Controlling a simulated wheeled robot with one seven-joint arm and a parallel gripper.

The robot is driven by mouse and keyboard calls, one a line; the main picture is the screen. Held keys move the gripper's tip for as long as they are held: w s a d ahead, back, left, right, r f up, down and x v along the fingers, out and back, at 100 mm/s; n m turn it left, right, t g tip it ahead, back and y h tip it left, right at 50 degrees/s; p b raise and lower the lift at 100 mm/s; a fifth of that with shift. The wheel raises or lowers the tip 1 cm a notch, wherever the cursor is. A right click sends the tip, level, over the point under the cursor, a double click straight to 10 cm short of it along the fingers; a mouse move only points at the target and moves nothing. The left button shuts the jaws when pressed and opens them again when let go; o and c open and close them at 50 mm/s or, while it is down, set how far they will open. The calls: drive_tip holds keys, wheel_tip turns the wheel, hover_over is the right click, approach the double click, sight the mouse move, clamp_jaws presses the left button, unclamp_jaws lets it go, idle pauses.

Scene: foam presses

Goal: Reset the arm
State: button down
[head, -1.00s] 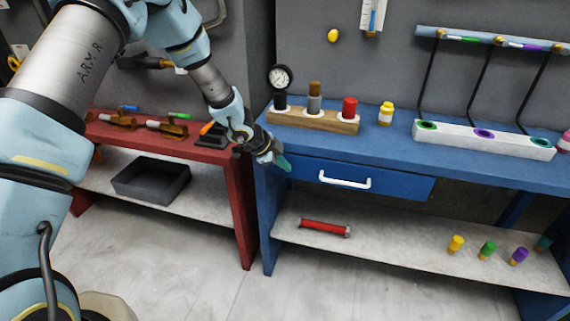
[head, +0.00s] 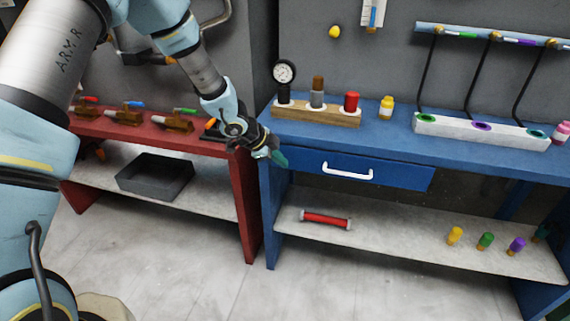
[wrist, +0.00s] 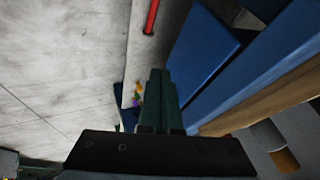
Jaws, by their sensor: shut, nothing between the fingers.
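My gripper (head: 277,156) is at the left end of the blue bench (head: 390,137), in front of its top edge in the head view. Its green fingers also show in the wrist view (wrist: 158,95), pressed together with nothing between them. My arm reaches in from the upper left, bent downward at the wrist. In the wrist view the blue drawer (wrist: 205,50) lies just right of the fingers, and the red cylinder (wrist: 152,16) lies on the shelf beyond them. I cannot tell whether the gripper touches the bench.
The red bench (head: 245,205) with a dark tray (head: 155,176) on its shelf stands left. A wooden block (head: 316,114) with a gauge (head: 284,73) stands on the blue bench near my gripper. The drawer handle (head: 347,172) sticks out. The floor in front is clear.

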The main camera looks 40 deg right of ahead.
drive_tip(key=w+a+r+n+t+y, duration=0.15)
drive_tip(key=w+a+r+n, duration=0.25)
drive_tip(key=a, duration=0.6)
drive_tip(key=w+a+r+n+t+y+p, duration=0.1)
drive_tip(key=w+a+r+n+y, duration=0.2)
drive_tip(key=a, duration=0.7)
drive_tip(key=w+a+r+n+t+y, duration=0.15)
drive_tip(key=w+a+r+n, duration=0.35)
drive_tip(key=a, duration=0.5)
drive_tip(key=s+a+r+n+g, duration=0.1)
drive_tip(key=s+a+r+n, duration=0.1)
drive_tip(key=s+a+n, duration=0.4)
drive_tip(key=s+a+r+n+g+y, duration=0.1)
drive_tip(key=s+a+r+n, duration=0.2)
drive_tip(key=s+a+n, duration=0.4)
drive_tip(key=a+n, duration=0.1)
drive_tip(key=a, duration=0.5)
drive_tip(key=shift+a, duration=0.1)
